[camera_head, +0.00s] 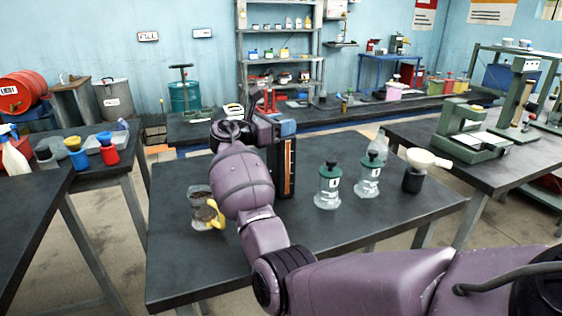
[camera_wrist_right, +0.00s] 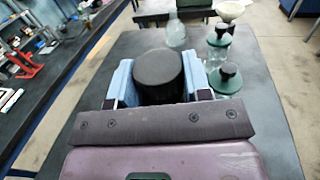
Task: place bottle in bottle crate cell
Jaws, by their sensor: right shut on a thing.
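My right gripper (camera_head: 285,128) is over the middle table, with my arm in front of part of it. In the right wrist view, its light-blue jaws (camera_wrist_right: 160,82) are shut on a dark thing with a round black top (camera_wrist_right: 158,70). In the head view, a tall black body with an orange stripe (camera_head: 287,168) shows just below the gripper and seems to be the held thing. I cannot tell whether it touches the table. A clear bottle (camera_head: 377,148) stands at the back right of this table. I cannot make out a bottle crate. My left gripper is out of view.
Two clear jars with green lids (camera_head: 328,186) (camera_head: 368,178) stand right of the gripper. A black cup with a pale funnel (camera_head: 413,179) is farther right. A glass jug with a yellow handle (camera_head: 202,208) stands left of my arm. The table's front left is clear.

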